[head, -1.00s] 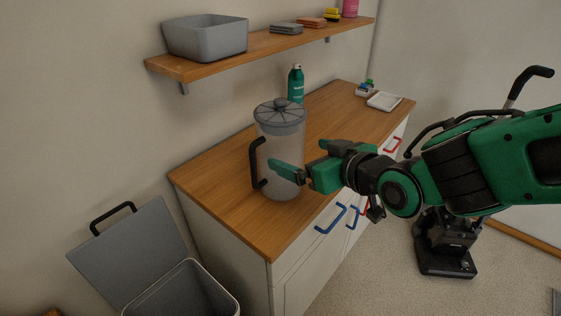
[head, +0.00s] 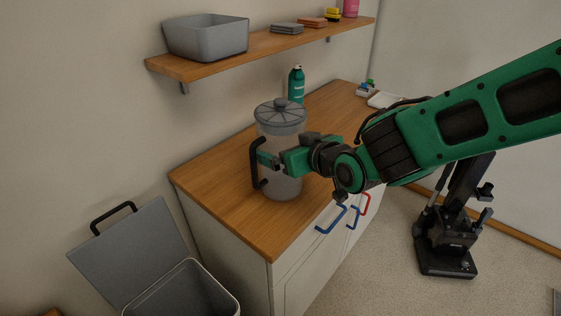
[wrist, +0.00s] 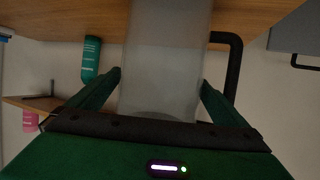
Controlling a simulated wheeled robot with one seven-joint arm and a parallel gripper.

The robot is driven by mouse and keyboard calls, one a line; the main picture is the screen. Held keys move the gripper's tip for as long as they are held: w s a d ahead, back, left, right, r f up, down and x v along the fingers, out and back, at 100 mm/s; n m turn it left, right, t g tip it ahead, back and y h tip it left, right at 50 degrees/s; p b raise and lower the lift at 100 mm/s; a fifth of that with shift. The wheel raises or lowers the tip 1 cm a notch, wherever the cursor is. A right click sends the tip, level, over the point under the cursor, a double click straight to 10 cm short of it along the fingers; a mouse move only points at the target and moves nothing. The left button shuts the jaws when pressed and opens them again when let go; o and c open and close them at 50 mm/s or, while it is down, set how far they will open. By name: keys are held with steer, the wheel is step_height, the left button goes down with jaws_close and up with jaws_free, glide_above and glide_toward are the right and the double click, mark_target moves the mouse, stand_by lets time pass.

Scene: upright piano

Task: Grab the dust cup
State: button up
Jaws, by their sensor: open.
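The dust cup (head: 283,180) is a translucent grey cylinder with a grey ribbed lid and a black side handle (head: 254,164). It stands upright on the wooden counter. In the wrist view the cup (wrist: 165,60) lies between the two spread fingers (wrist: 160,85), with the handle outside the right finger. The far finger is hidden in the head view, and I cannot tell whether either finger touches the cup.
A green spray can (head: 296,85) stands behind the cup on the counter (head: 225,207). A shelf (head: 270,42) with a grey bin (head: 206,37) hangs above. An open grey trash bin (head: 135,255) is at the lower left. Drawers with blue and red handles face the front.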

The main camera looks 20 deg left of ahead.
steer(key=shift+w+a+f, duration=0.1)
steer(key=shift+a, duration=0.1)
steer(key=c, duration=1.1)
